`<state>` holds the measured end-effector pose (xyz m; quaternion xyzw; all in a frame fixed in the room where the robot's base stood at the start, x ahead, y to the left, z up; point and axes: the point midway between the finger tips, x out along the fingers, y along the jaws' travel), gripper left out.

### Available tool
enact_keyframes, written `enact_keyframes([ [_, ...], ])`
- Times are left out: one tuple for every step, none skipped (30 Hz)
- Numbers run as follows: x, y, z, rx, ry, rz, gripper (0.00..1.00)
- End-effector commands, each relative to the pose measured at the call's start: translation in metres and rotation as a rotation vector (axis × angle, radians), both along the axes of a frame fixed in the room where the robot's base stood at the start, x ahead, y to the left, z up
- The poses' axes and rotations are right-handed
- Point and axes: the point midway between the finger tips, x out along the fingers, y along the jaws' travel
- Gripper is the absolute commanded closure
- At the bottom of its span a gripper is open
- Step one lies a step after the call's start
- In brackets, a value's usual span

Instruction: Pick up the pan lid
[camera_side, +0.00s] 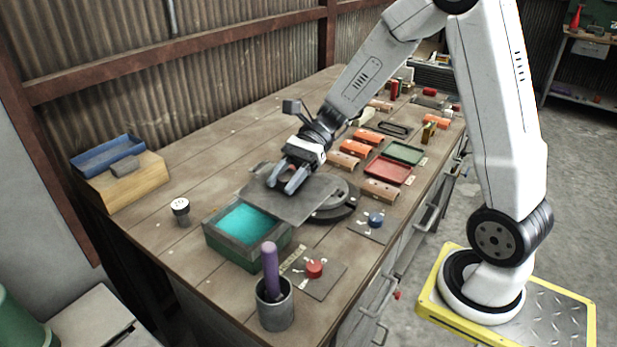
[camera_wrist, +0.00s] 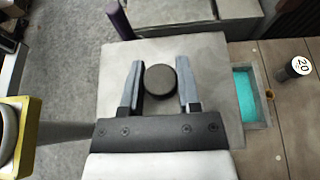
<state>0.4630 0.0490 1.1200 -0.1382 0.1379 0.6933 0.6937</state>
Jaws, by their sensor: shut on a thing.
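The pan lid (camera_side: 305,204) is a flat grey square plate in the side view, above the middle of the bench. It also shows in the wrist view as a pale grey plate (camera_wrist: 115,85) with a dark round knob (camera_wrist: 160,80) at its centre. My gripper (camera_side: 281,187) points down over the plate and is shut on the lid's knob, with one finger on each side in the wrist view (camera_wrist: 160,65). The lid overlaps a dark round base (camera_side: 335,208) and the back edge of a teal-lined box (camera_side: 245,228). I cannot tell whether the lid touches either.
A cup (camera_side: 276,308) with a purple-handled tool stands at the front. A red-knob plate (camera_side: 315,270) and a blue-knob plate (camera_side: 375,221) lie nearby. Orange blocks and trays line the right side. A small cylinder (camera_side: 181,210) stands left. The back left of the bench is fairly clear.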

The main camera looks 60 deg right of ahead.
Motion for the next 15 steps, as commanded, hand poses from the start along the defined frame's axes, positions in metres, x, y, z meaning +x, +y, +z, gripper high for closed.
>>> enact_keyframes([
  [-0.006,-0.001,0.004,0.0,-0.002,-0.002,1.0],
  [-0.01,-0.001,0.005,0.0,-0.002,-0.001,1.0],
  [-0.013,-0.001,0.007,0.0,-0.002,-0.001,1.0],
  [-0.016,-0.002,0.008,0.0,-0.001,-0.001,1.0],
  [-0.018,-0.002,0.009,0.0,-0.001,-0.001,1.0],
  [-0.021,-0.002,0.01,0.001,0.0,0.0,1.0],
  [-0.023,-0.003,0.011,0.0,-0.001,0.0,1.0],
  [-0.025,-0.003,0.012,0.0,-0.001,0.0,1.0],
  [-0.027,-0.003,0.012,0.001,-0.001,0.0,1.0],
  [-0.028,-0.003,0.013,0.001,0.0,0.0,1.0],
  [-0.029,-0.003,0.013,0.001,0.0,0.0,1.0],
  [-0.03,-0.003,0.014,0.001,0.0,0.0,1.0],
  [-0.031,-0.003,0.014,0.001,0.0,0.0,1.0],
  [-0.031,-0.003,0.014,0.001,0.0,0.0,1.0],
  [-0.032,-0.003,0.014,0.001,0.0,0.0,1.0],
])
